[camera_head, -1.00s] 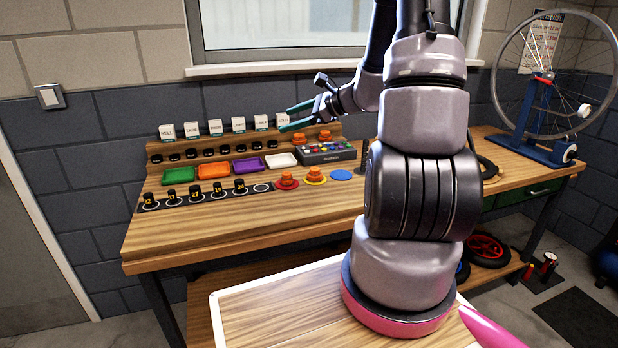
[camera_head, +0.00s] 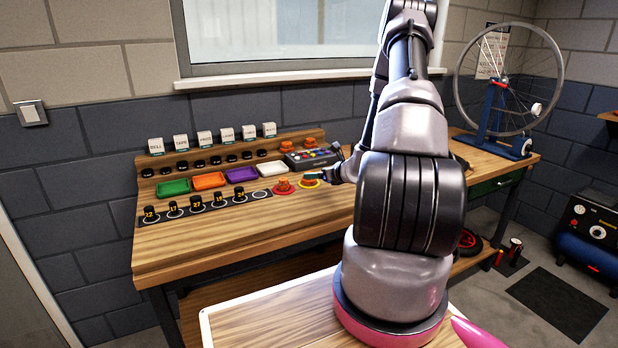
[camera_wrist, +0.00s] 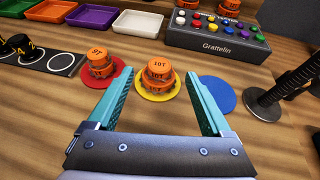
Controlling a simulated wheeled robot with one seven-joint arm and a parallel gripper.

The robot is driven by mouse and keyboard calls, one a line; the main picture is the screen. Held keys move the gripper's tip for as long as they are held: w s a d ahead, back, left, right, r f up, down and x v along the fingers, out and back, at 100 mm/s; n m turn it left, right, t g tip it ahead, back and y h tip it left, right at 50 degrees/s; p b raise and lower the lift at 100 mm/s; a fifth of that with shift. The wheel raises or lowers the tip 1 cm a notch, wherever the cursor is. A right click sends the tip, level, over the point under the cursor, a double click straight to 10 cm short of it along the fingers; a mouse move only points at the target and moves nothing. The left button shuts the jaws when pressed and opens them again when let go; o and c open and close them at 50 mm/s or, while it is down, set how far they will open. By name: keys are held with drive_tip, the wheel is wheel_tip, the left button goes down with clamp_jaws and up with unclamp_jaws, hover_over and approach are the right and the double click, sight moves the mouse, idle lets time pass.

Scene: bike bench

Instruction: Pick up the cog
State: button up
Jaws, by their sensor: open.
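Orange cogs marked 10T (camera_wrist: 157,76) sit stacked on a yellow disc (camera_wrist: 155,95) in the middle of the wrist view. Another orange stack (camera_wrist: 98,62), also seen in the head view (camera_head: 283,184), stands on a red disc to their left. My gripper (camera_wrist: 156,78) is open, with one teal finger on each side of the near part of the yellow disc. The 10T stack lies ahead between the fingertips, and no contact shows.
A blue disc (camera_wrist: 218,95) lies bare beside the right finger. A black post (camera_wrist: 262,102) stands further right. Behind are a button box (camera_wrist: 222,36) and a white tray (camera_wrist: 138,22). Black knobs (camera_head: 196,203) stand in a numbered row to the left.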

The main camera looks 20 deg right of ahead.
drive_tip(key=x, duration=0.5)
drive_tip(key=shift+f, duration=0.1)
drive_tip(key=shift+c, duration=0.2)
clamp_jaws()
